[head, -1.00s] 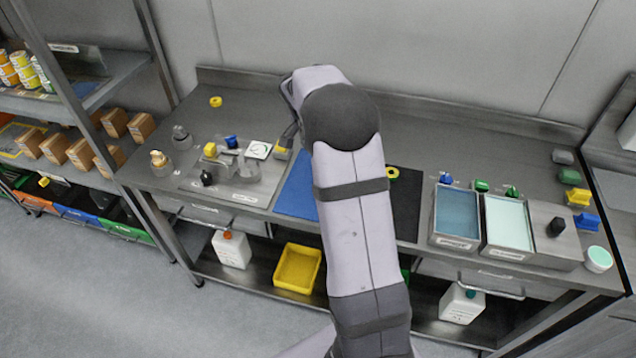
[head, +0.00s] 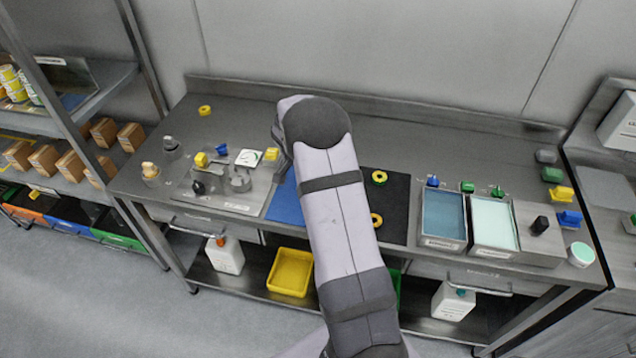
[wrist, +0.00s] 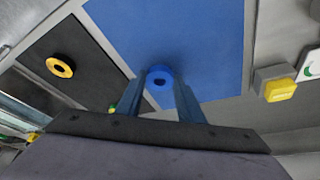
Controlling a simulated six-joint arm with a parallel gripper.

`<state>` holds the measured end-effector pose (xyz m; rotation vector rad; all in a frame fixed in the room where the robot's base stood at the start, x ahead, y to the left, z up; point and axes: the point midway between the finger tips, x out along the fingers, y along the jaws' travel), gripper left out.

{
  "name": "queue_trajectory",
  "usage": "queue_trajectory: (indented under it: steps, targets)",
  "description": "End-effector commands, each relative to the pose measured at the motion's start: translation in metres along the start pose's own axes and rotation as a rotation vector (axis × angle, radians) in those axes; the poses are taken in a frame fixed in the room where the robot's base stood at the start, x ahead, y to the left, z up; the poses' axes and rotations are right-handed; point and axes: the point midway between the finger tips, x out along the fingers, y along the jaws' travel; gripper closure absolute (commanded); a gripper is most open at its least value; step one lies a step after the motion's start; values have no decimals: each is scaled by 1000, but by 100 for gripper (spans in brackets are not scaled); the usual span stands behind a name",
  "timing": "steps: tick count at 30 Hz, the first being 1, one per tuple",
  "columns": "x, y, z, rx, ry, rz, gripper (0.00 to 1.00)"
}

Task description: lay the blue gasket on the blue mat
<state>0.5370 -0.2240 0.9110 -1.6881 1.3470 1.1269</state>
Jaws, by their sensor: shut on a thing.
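The blue gasket (wrist: 160,72) is a small blue ring between the fingertips of my gripper (wrist: 160,88) in the wrist view. My gripper is shut on it. The blue mat (wrist: 195,35) lies behind the gasket in that view; I cannot tell whether the gasket touches it. In the head view the blue mat (head: 286,206) shows left of my arm, which covers part of it. My gripper and the blue gasket are hidden behind my arm there.
A black mat (head: 398,205) right of my arm bears two yellow rings (head: 379,177). A fixture plate (head: 228,199) with knobs and a gauge (head: 249,157) stands left of the blue mat. Two liquid trays (head: 443,242) are at the right.

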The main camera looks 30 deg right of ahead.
Motion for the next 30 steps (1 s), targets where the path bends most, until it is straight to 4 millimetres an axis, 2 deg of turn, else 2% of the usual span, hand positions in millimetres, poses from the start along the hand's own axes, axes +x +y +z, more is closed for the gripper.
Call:
queue_trajectory:
  steps: [6, 19, 20, 21, 22, 30]
  targets:
    - [15, 0, 6, 1, -1, -1, 87]
    - [19, 0, 8, 1, 0, -2, 87]
    - [18, 0, 8, 1, 0, -2, 61]
    - [18, 0, 7, 1, 0, -1, 52]
    - [18, 0, 7, 1, 0, -1, 47]
    - [18, 0, 7, 1, 0, -1, 47]
